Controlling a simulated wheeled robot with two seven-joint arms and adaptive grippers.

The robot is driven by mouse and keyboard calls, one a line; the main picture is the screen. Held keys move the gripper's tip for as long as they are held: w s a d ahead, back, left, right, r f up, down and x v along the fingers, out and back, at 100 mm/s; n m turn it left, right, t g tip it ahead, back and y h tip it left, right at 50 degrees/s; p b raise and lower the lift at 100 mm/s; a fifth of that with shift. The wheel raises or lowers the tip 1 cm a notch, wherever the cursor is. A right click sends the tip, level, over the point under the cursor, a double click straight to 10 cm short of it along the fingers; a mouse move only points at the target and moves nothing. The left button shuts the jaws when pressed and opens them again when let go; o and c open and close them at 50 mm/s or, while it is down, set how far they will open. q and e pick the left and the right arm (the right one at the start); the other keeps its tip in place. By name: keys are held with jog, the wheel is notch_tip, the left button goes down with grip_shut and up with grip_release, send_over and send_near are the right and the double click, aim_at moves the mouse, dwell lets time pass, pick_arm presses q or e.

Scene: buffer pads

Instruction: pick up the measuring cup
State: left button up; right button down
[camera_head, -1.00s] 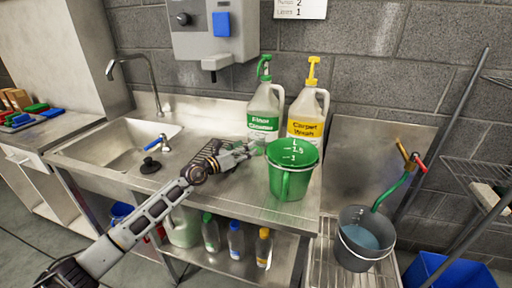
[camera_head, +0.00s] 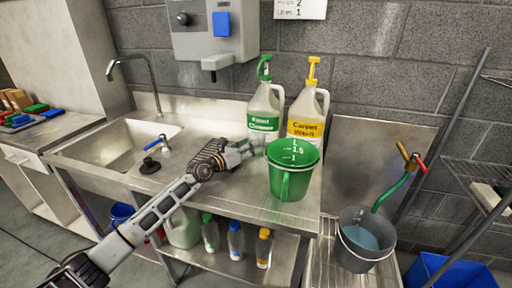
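The green measuring cup (camera_head: 291,178) stands upright at the right end of the steel counter, with white scale marks inside its wall and its handle facing me. My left gripper (camera_head: 250,148) is just left of the cup, near its rim, with the fingers pointing at it. The fingers look spread, and nothing shows between them. A small gap seems to separate the fingertips from the cup. My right gripper is not in view.
A green-labelled jug (camera_head: 265,109) and a yellow-labelled carpet wash jug (camera_head: 307,112) stand close behind the cup. The sink (camera_head: 118,146) is at left. A grey bucket (camera_head: 364,240) with liquid stands lower right. Bottles (camera_head: 236,240) sit on the shelf below.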

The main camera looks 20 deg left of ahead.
pick_arm(q)
grip_shut()
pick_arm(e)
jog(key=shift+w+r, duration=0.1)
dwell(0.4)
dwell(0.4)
pick_arm(q)
jog(key=shift+r, duration=0.25)
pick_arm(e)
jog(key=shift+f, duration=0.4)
pick_arm(q)
jog(key=shift+r, duration=0.1)
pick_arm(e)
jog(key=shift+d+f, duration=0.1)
